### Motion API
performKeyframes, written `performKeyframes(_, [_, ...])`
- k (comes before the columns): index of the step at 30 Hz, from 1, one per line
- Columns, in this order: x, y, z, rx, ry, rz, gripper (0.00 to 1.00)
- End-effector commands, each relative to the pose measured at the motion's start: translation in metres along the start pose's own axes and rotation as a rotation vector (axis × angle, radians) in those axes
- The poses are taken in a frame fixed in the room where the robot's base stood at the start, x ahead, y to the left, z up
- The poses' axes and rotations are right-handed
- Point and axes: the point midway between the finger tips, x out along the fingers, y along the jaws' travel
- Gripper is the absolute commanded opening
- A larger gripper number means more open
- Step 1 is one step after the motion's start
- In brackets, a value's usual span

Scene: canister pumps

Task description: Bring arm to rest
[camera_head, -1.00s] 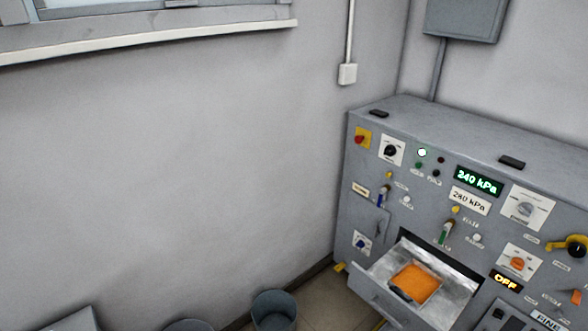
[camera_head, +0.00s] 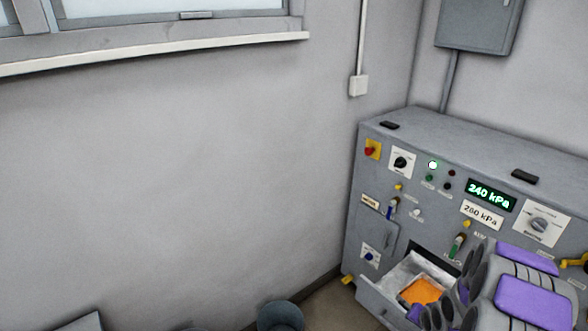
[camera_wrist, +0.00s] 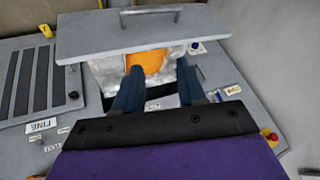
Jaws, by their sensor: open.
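My gripper (camera_wrist: 160,88) is open, its two dark blue fingers spread apart in the wrist view. Beyond the fingers is a pulled-out metal drawer (camera_wrist: 120,38) with an orange thing (camera_wrist: 147,61) inside. I see nothing between the fingers. In the head view, my arm, grey with purple pads, covers the lower right part of the grey control cabinet (camera_head: 440,128). The drawer (camera_head: 378,303) stands open there, with the orange thing (camera_head: 421,291) partly hidden by the arm. My fingers cannot be made out in the head view.
The cabinet front carries knobs, switches and a green display (camera_head: 492,195) reading 240 kPa, above a plate (camera_head: 482,214) reading 280 kPa. A bin (camera_head: 280,316) stands on the floor left of the cabinet. The open drawer juts out near my arm.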

Motion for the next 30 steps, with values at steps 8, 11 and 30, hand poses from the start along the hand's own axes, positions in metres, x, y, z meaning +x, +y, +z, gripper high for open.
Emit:
performKeyframes(8, [-0.084,-0.032,0.002,-0.152,-0.094,0.127,0.4])
performKeyframes(11, [-0.116,-0.043,0.009,-0.199,-0.132,0.163,0.4])
performKeyframes(30, [-0.328,-0.085,0.127,-0.457,-0.453,0.242,0.4])
